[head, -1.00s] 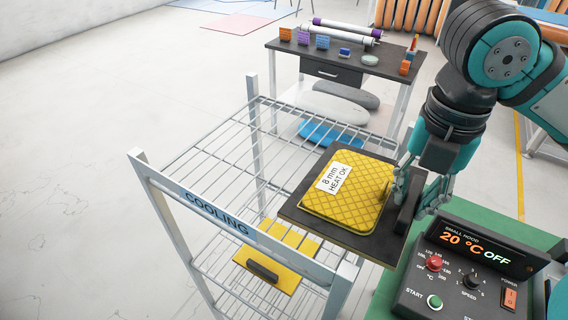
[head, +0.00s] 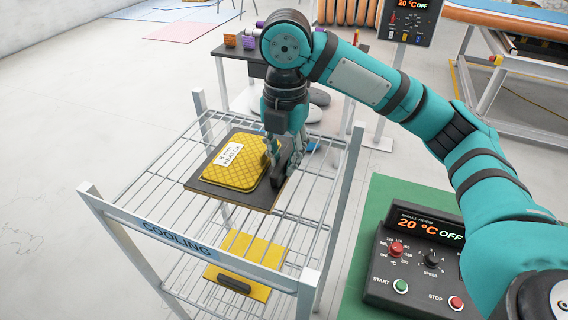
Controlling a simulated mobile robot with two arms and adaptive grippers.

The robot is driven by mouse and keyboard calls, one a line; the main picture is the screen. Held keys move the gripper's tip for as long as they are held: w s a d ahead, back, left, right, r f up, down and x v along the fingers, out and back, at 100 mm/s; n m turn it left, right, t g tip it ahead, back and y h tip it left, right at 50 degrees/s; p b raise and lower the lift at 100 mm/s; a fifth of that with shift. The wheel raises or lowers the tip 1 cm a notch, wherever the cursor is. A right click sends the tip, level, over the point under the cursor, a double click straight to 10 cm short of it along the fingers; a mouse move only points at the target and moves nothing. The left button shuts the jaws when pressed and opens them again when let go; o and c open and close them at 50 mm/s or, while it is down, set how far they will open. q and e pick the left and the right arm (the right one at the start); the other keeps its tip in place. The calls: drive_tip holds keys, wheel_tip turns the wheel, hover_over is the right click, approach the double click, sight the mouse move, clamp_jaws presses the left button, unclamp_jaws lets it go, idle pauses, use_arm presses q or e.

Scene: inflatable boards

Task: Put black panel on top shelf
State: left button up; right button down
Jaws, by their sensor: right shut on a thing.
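The black panel (head: 216,192) is a dark flat board with a yellow quilted pad (head: 236,172) on it, labelled "8 mm HEAT OK". It is over the top wire shelf (head: 300,206) of the rack marked COOLING. I cannot tell whether it rests on the wires or is held just above them. My right gripper (head: 283,172) is shut on the dark handle at the panel's right edge, and the arm partly hides the far side. My left gripper is not in view.
A yellow panel with a dark handle (head: 245,262) lies on the lower shelf. The rack's posts and front rail (head: 180,246) stand up around the top shelf. A control box (head: 415,258) on a green surface (head: 360,236) is at the right. A table with small blocks stands behind.

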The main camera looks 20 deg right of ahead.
wheel_tip(320, 180, down, 3)
drive_tip(key=shift+f+p, duration=0.15)
drive_tip(key=shift+p, duration=0.6)
drive_tip(key=shift+f, duration=0.1)
drive_tip(key=c, duration=1.2)
unclamp_jaws()
drive_tip(key=shift+r, duration=0.35)
wheel_tip(320, 180, up, 11)
drive_tip(key=shift+r+b, duration=0.2)
drive_tip(key=shift+b, duration=0.45)
